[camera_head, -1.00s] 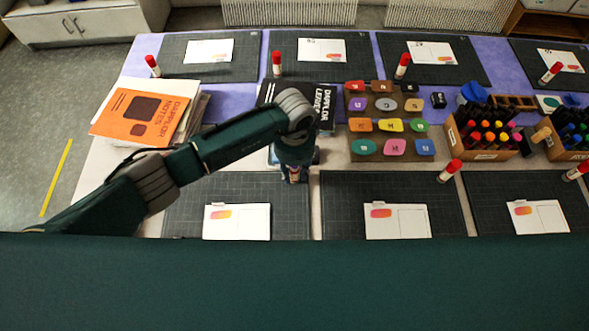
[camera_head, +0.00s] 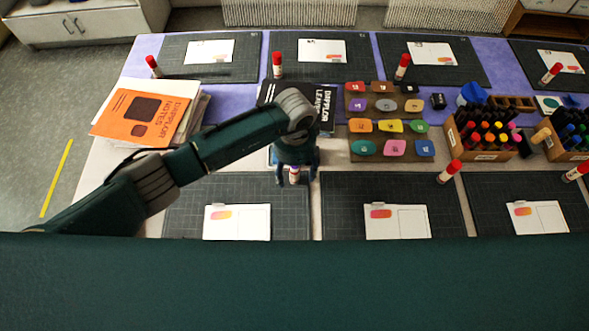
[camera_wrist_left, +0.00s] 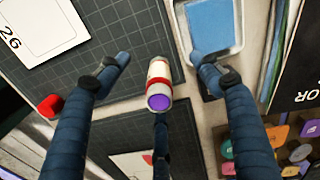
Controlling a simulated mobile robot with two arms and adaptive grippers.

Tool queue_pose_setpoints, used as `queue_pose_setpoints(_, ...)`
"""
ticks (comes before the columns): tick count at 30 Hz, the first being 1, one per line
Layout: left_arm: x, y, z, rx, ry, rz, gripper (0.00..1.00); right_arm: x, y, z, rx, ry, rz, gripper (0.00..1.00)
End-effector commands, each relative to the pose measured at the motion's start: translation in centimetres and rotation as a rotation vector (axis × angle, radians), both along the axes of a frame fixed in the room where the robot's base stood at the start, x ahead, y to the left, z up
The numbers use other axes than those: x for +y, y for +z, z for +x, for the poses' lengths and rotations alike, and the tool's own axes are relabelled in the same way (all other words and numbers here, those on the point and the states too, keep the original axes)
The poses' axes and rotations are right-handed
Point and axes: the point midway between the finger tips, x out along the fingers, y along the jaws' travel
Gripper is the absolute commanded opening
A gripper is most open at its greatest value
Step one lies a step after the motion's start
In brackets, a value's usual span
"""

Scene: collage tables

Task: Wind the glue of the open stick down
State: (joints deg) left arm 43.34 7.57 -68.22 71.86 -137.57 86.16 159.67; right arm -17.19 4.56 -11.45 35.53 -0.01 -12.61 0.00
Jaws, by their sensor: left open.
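The open glue stick (camera_head: 294,174) stands at the back edge of the near left cutting mat, under my left gripper (camera_head: 295,181). In the left wrist view the stick (camera_wrist_left: 160,72) has a white body with red bands, and its purple end faces the camera. My left gripper (camera_wrist_left: 158,80) is open there, with two blue fingers spread apart on either side of the stick and a third finger below it, close to or touching the purple end. I cannot tell whether that finger touches. A red cap (camera_wrist_left: 50,105) shows left of the left finger. My right gripper is not in view.
Beside the stick in the wrist view is a pale tray (camera_wrist_left: 238,42) with a blue item. Orange notes (camera_head: 140,118) lie at the left, colored stamps or pads (camera_head: 390,147) to the right. A white card (camera_head: 237,222) lies on the near left mat (camera_head: 180,200).

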Motion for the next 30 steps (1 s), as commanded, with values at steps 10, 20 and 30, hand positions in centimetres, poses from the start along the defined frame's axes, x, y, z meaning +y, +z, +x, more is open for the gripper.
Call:
queue_pose_setpoints(10, 0.0, 2.3, 0.0, 0.000, 0.000, 0.000, 0.65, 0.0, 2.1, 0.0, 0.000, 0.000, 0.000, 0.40)
queue_pose_setpoints(20, 0.0, 4.3, 0.0, 0.000, 0.000, 0.000, 0.65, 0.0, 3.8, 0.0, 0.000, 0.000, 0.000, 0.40)
queue_pose_setpoints(30, 0.0, 6.4, 0.0, 0.000, 0.000, 0.000, 0.65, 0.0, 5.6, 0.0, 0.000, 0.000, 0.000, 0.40)
